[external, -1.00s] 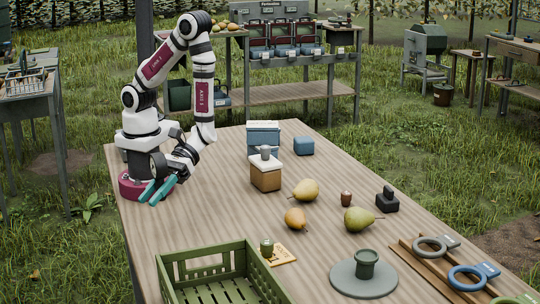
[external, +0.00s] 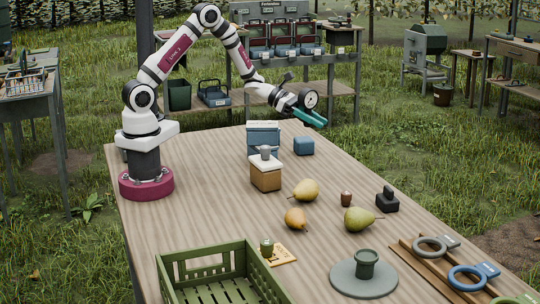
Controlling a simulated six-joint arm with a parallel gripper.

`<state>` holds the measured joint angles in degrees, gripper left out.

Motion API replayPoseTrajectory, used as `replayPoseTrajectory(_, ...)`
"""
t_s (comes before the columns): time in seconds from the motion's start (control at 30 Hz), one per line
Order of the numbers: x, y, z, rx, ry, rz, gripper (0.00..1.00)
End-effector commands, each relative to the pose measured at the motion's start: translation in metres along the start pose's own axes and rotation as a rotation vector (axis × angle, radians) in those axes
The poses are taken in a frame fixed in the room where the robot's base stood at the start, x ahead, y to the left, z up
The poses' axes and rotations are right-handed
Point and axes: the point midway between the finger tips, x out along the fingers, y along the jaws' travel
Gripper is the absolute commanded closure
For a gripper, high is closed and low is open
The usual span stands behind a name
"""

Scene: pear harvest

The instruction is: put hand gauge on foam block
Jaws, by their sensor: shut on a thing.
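My gripper (external: 319,120), with teal fingers, is up over the far right edge of the table, tilted down to the right. It is shut on the hand gauge (external: 311,99), whose round white dial with a black rim shows just above the fingers. The rest of the gauge is hard to make out. A plain blue block with rounded edges (external: 304,146), apparently the foam block, sits on the table below and slightly left of the gripper. The gauge is apart from it, in the air.
A blue lidded box (external: 263,135) stands left of the blue block. A brown box with a white top (external: 265,178) is in front. Pears (external: 305,191), a black stamp-like object (external: 387,201), a grey disc (external: 345,280) and a green crate (external: 213,253) lie nearer. The table's left part is clear.

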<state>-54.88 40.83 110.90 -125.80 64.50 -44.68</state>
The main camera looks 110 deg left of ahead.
Motion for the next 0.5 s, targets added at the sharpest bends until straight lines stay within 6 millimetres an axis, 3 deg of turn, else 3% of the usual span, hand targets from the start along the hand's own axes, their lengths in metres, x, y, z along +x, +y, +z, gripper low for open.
replayPoseTrajectory(0.1, -0.018, 0.036, -0.001, -0.035, 0.002, 0.085, 1.0)
replayPoseTrajectory(0.23, -0.028, 0.057, -0.005, -0.052, 0.004, 0.123, 1.0)
replayPoseTrajectory(0.5, -0.039, 0.127, -0.064, -0.054, 0.005, 0.127, 1.0)
